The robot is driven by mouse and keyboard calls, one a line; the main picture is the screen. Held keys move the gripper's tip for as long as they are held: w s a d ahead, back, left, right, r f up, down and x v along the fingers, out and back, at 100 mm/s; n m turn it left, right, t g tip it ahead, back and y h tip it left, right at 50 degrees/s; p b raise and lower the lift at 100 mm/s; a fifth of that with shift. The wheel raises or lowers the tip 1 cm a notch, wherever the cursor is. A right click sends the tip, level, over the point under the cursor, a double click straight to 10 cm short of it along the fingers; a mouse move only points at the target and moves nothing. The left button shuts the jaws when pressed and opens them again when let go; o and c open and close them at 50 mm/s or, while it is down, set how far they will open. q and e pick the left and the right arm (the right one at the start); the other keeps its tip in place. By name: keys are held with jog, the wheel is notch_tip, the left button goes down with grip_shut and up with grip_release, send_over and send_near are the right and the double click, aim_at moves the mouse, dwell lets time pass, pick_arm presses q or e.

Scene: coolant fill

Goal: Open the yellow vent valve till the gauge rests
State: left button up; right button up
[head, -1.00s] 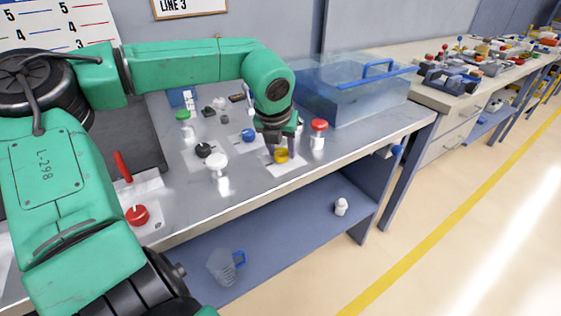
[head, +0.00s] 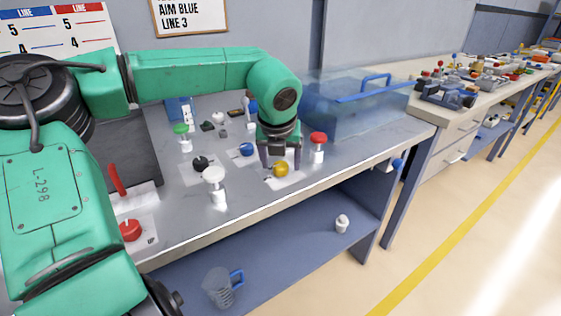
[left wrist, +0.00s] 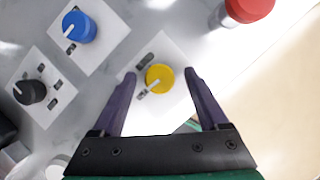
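The yellow vent valve (head: 281,169) is a round knob on a white plate near the bench's front edge. In the left wrist view the yellow knob (left wrist: 159,78) has a pale pointer toward the lower left. My left gripper (head: 281,158) points down over it, open. In the left wrist view the fingers of the left gripper (left wrist: 159,73) stand apart on both sides of the knob, with gaps. I cannot tell whether the fingertips are down at knob height. My right gripper is not in view. I cannot make out a gauge.
A blue knob (head: 246,149) and a black knob (head: 201,163) sit on nearby plates. A red-capped bottle (head: 317,148) stands close right of the gripper. A white-capped bottle (head: 215,185) stands left, and a clear blue tank (head: 352,98) behind right.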

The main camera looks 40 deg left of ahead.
pick_arm(q)
jog(key=v, duration=1.4)
jog(key=shift+r+p, duration=0.25)
jog(key=shift+p, duration=0.05)
